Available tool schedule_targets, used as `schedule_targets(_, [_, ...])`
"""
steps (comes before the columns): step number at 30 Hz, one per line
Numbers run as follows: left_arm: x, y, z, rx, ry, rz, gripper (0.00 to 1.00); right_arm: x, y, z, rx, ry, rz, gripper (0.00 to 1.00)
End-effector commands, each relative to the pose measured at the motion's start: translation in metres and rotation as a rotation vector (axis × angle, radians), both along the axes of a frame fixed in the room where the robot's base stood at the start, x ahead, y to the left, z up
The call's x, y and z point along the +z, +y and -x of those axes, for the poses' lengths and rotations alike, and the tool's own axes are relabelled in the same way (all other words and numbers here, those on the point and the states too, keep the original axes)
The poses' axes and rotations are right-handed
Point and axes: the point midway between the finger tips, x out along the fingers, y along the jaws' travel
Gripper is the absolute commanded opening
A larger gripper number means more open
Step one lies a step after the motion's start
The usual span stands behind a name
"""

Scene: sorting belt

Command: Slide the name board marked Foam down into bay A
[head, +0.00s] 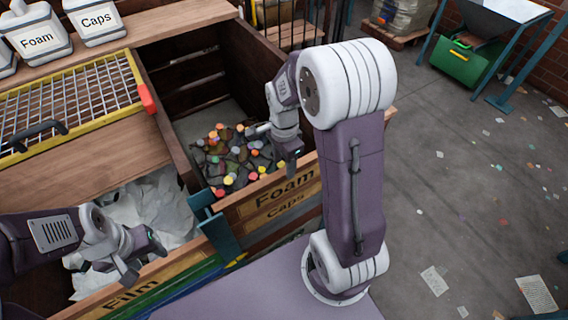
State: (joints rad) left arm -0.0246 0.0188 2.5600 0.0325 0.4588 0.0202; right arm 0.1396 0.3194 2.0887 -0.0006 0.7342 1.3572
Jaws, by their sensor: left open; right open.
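The name board marked Foam (286,189) is at the upper front of the bay holding dark scrap and coloured caps. A board marked Caps (287,207) sits directly below it. My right gripper (277,150) is open and empty, over the bay contents just behind the Foam board; I cannot tell whether it touches anything. My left gripper (144,259) is open and empty, over the front of the left bay with white film (150,208). A board marked Film (131,299) is on that bay's front. No letter A shows on either bay.
White tubs marked Foam (37,41) and Caps (97,20) stand on the wooden shelf at upper left. A yellow-framed wire grid (75,90) lies below them. A teal post (213,222) stands between the bays. The floor at right has scattered paper and open room.

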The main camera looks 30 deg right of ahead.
Motion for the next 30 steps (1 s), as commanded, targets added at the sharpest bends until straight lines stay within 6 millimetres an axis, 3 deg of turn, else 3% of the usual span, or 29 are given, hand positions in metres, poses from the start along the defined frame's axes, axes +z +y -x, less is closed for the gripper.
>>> schedule_targets(6, [-0.014,0.000,0.000,0.000,0.000,0.000,0.51,-0.045,0.001,0.002,0.003,0.005,-0.001,0.51])
schedule_targets(12, [-0.021,0.000,0.000,0.000,0.000,0.000,0.51,-0.076,0.001,0.001,0.004,0.002,-0.001,0.51])
schedule_targets(23, [-0.022,0.000,0.000,0.000,0.000,0.000,0.51,-0.085,0.001,0.001,0.004,-0.001,0.000,0.51])
schedule_targets(24, [-0.022,0.000,0.000,0.000,0.000,0.000,0.51,-0.085,0.001,0.001,0.004,-0.001,0.000,0.48])
schedule_targets(29, [-0.022,0.000,0.000,0.000,0.000,0.000,0.51,-0.085,0.001,0.001,0.004,-0.001,0.000,0.04])
schedule_targets(30, [-0.022,0.000,0.000,0.000,0.000,0.000,0.51,-0.085,0.001,0.001,0.004,-0.001,0.000,0.00])
